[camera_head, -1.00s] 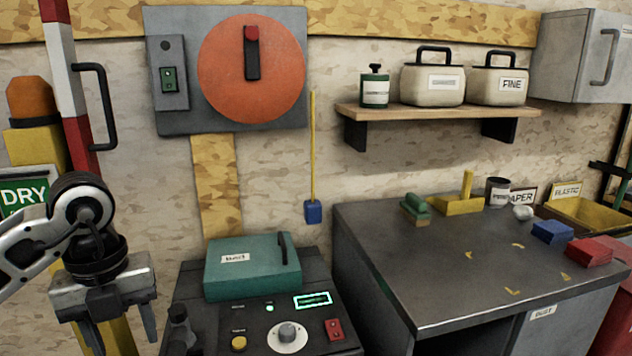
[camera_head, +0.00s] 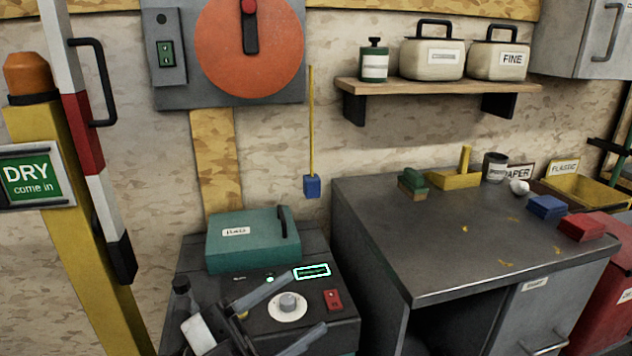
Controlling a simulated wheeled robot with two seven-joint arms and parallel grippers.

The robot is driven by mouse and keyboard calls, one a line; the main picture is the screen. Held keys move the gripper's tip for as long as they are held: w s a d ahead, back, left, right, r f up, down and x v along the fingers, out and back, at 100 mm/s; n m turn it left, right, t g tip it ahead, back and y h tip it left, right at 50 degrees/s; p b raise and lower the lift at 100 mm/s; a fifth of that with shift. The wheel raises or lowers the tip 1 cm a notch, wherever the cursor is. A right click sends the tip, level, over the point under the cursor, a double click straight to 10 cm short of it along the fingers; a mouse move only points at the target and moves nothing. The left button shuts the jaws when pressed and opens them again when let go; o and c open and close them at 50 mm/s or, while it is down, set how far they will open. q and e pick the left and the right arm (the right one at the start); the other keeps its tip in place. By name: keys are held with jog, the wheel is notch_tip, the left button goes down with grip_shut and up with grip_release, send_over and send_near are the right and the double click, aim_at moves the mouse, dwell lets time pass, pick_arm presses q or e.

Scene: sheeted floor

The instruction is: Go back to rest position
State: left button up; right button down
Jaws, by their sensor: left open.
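My left gripper (camera_head: 306,301) is low in the picture, in front of the dark control panel (camera_head: 349,344) with its pale dial (camera_head: 289,306). Its two grey fingers are spread apart and point right and up. I see nothing between them except the panel behind. I cannot tell whether the fingers touch the panel. Most of the left arm is cut off by the bottom edge. My right gripper is not in view.
A teal lidded box (camera_head: 240,255) sits on the panel's back part. A grey workbench (camera_head: 420,265) with blocks and brushes stands to the right. A yellow post (camera_head: 95,290) with a red-and-white barrier arm (camera_head: 82,135) stands at left.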

pick_arm(q)
jog(key=w+a+f+n+t+y, duration=0.3)
jog(key=a+f+n+t+y, duration=0.55)
jog(key=n+y, duration=0.5)
jog(key=s+a+f+n+g+y, duration=0.1)
jog(key=s+f+n+g+y, duration=0.1)
jog(key=s+f, duration=0.3)
jog(key=s+a+f+n+g+y, duration=0.1)
jog(key=s+f+n+g, duration=0.4)
jog(key=f, duration=0.8)
jog(key=shift+s+f+y, duration=0.15)
jog(key=shift+s+y, duration=0.2)
jog(key=shift+y, duration=0.4)
